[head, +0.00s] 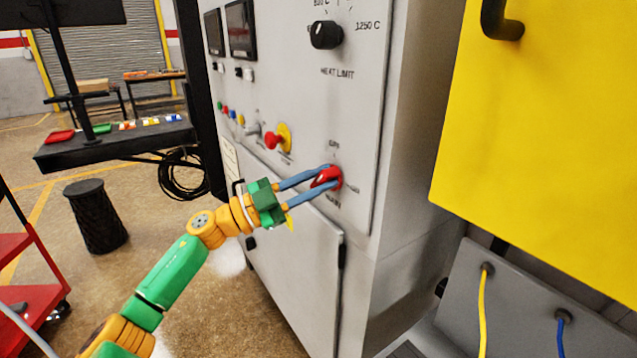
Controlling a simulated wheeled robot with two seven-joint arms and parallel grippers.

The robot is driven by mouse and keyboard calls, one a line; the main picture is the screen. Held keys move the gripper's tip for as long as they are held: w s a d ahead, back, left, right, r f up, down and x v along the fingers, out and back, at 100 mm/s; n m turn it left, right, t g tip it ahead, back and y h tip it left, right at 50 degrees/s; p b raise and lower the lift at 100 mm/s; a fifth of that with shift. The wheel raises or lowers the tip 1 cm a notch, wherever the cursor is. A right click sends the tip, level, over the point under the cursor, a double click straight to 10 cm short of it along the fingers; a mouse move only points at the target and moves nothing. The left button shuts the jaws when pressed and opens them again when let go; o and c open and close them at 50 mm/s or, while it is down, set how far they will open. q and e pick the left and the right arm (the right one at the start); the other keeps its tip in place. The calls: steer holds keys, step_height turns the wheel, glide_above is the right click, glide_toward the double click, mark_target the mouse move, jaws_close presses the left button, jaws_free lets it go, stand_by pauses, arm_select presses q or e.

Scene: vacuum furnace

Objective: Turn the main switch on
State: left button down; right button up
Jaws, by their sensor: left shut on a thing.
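The main switch (332,175) is a red rotary knob low on the right part of the grey furnace control panel (310,110). Small lettering stands around it, too blurred to read fully. My left gripper (322,182) reaches in from the lower left, and its two blue fingers are shut on the red knob, one above and one below. The fingers cover part of the knob, so its exact angle is hard to tell. My right gripper is not in view.
A red emergency button (272,141) on a yellow plate sits left of the switch. A black heat limit knob (326,35) is above. A yellow door (552,130) stands out at the right. A black bin (95,216) and red cart (30,270) are at the left.

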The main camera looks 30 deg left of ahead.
arm_select(q)
steer(key=m+g, duration=0.1)
steer(key=m, duration=0.1)
steer(key=m+g, duration=0.1)
steer(key=m, duration=0.2)
steer(key=shift+d+f+m+h, duration=0.1)
steer(key=shift+m+h, duration=0.2)
steer(key=shift+h, duration=0.1)
steer(key=m+g+p, duration=0.1)
steer(key=m, duration=0.1)
steer(key=m+g, duration=0.1)
steer(key=m, duration=0.2)
steer(key=shift+f+y+p, duration=0.2)
steer(key=shift+y+p, duration=0.15)
steer(key=shift+y, duration=0.05)
steer(key=shift+m, duration=0.4)
steer(key=c, duration=0.7)
jaws_free()
